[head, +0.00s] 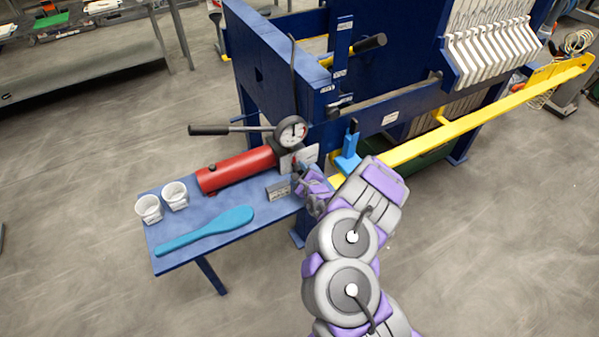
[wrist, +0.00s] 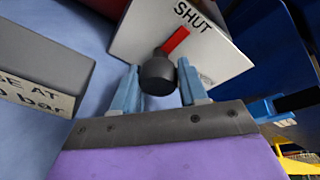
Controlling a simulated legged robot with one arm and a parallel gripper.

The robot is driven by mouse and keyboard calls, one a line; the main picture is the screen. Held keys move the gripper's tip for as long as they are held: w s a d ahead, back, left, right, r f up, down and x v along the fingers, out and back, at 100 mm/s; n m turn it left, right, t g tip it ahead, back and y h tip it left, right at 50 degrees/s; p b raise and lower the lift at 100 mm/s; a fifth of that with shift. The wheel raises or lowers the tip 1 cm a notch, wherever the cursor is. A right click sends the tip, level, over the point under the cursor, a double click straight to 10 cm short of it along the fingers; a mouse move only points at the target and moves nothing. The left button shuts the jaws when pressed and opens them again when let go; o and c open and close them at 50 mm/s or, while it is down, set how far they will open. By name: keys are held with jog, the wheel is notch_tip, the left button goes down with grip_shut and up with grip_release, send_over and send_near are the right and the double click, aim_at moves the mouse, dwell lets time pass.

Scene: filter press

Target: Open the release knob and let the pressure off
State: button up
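The release knob (wrist: 158,76) is a dark round knob with a red pointer (wrist: 174,40) on a pale plate (wrist: 205,40). The pointer is directed toward the word SHUT. In the wrist view my gripper (wrist: 159,80) has one blue finger on each side of the knob, with little or no gap visible; whether they press on it I cannot tell. In the head view my gripper (head: 313,190) is at the right end of the red pump cylinder (head: 235,170), below a round pressure gauge (head: 292,131). The gauge reading is too small to tell.
A blue bench (head: 180,258) holds two white cups (head: 149,209) and a blue paddle (head: 205,231). A small grey sign block (head: 279,190) stands close left of my gripper. The black pump lever (head: 220,129) sticks out left. A yellow rail (head: 480,115) runs right; floor in front is clear.

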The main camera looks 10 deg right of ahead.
jog(key=c, duration=0.6)
jog(key=shift+b, duration=0.4)
jog(key=m+y+b, duration=0.1)
jog(key=m+b, duration=0.1)
jog(key=b, duration=0.1)
jog(key=shift+f+m+g, duration=0.15)
jog(key=shift+m+g, duration=0.15)
jog(key=m+y+b, duration=0.2)
jog(key=m+b, duration=0.2)
jog(key=b, duration=0.1)
jog(key=shift+g+b, duration=0.3)
jog(key=shift+b, duration=0.05)
jog(key=shift+m+y+b, duration=0.65)
jog(key=shift+m+y, duration=0.05)
jog(key=shift+m, duration=0.2)
jog(key=shift+m+y, duration=0.6)
jog(key=shift+m, duration=0.8)
